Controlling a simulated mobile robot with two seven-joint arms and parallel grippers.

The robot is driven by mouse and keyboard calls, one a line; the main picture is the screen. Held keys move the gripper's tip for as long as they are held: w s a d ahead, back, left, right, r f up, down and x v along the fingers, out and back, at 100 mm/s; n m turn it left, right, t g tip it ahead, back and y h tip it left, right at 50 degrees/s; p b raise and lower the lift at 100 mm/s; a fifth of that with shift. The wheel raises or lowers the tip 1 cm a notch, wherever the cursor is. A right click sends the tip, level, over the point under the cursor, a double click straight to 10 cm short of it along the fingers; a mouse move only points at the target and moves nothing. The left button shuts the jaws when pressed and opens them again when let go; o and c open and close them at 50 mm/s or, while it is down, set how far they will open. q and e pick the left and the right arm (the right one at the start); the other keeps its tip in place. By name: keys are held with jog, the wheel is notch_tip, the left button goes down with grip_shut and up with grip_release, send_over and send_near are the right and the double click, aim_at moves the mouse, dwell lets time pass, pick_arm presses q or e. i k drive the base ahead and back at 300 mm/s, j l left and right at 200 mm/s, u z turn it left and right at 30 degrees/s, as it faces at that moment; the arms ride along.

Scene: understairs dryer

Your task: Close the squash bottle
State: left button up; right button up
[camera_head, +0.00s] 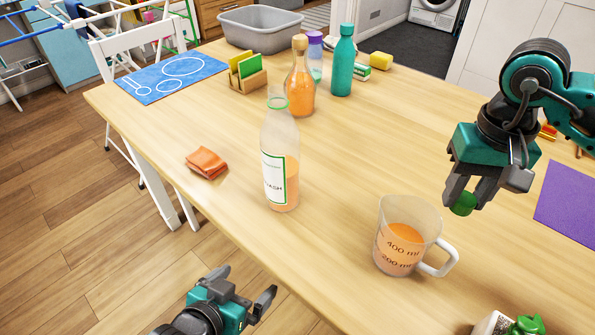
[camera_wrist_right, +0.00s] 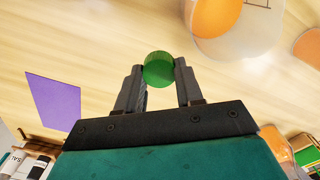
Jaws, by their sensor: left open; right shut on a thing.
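The squash bottle (camera_head: 281,150) stands upright and uncapped near the middle of the table. It is clear, with a white label, a green neck ring and orange liquid low inside. My right gripper (camera_head: 464,200) is shut on a green cap (camera_head: 462,204), held above the table to the right of the measuring jug. The right wrist view shows the cap (camera_wrist_right: 158,69) between the two fingertips (camera_wrist_right: 158,75). My left gripper (camera_head: 248,291) is open and empty, low at the table's front edge, below the bottle.
A measuring jug (camera_head: 400,238) with orange liquid stands between the bottle and my right gripper. An orange cloth (camera_head: 207,163) lies left of the bottle. Behind stand a corked orange bottle (camera_head: 300,85), a teal bottle (camera_head: 343,65) and a sponge holder (camera_head: 248,82). A purple mat (camera_head: 568,203) lies right.

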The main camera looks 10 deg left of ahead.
aim_at(280, 141)
jog(key=k+j, duration=0.2)
jog(key=k, duration=0.2)
jog(key=k+j+u, duration=0.1)
jog(key=k+j, duration=0.15)
jog(key=k, duration=0.15)
